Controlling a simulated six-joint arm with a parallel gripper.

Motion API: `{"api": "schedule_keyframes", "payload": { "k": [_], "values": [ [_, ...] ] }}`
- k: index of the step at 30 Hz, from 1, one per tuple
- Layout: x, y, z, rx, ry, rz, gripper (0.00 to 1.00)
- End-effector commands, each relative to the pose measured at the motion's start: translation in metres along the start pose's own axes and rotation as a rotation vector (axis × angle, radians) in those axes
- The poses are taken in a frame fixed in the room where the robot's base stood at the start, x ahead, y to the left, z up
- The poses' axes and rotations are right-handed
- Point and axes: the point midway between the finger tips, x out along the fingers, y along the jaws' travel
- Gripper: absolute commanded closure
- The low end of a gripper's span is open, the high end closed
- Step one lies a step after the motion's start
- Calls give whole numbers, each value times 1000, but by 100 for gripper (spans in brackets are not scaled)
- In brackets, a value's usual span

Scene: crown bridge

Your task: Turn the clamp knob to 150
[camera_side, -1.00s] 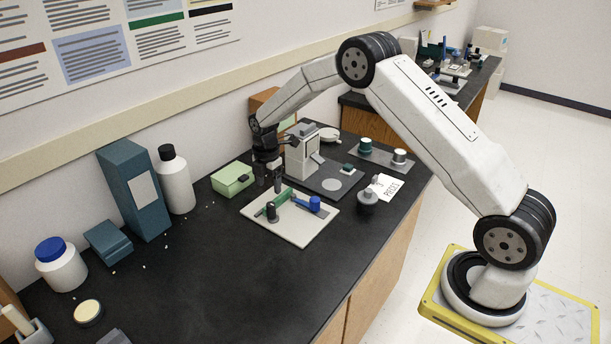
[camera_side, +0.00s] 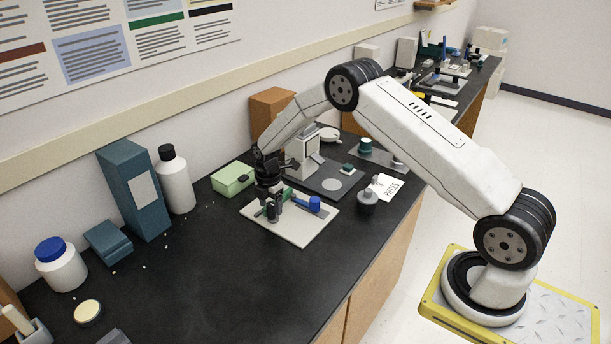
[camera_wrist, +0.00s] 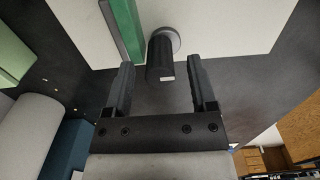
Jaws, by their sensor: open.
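The clamp knob, a dark upright cylinder on a grey round base, shows in the wrist view (camera_wrist: 160,58) with a small pale mark at its near end. It stands on a cream board (camera_side: 305,233), beside a green bar (camera_wrist: 124,27). My gripper (camera_wrist: 161,64) is open, with one finger on each side of the knob and a visible gap on both sides. In the side view my gripper (camera_side: 271,207) is low over the board's left part and hides most of the knob. A blue cylinder (camera_side: 314,204) lies at the board's right. I cannot read any scale.
A green box (camera_side: 232,179) sits left of the board. A white and grey device (camera_side: 303,148) stands behind on a dark plate (camera_side: 330,184). A grey weight-like piece (camera_side: 367,196) and a paper card (camera_side: 387,187) are to the right.

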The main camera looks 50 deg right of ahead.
Motion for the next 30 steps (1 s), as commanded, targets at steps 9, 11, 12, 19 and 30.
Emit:
{"api": "schedule_keyframes", "payload": {
  "k": [9,11,12,19,30],
  "values": [
    [3,0,0,0,0,0,27],
    [3,0,0,0,0,0,37],
    [3,0,0,0,0,0,50],
    [3,0,0,0,0,0,100],
    [3,0,0,44,0,-1,100]
  ]
}}
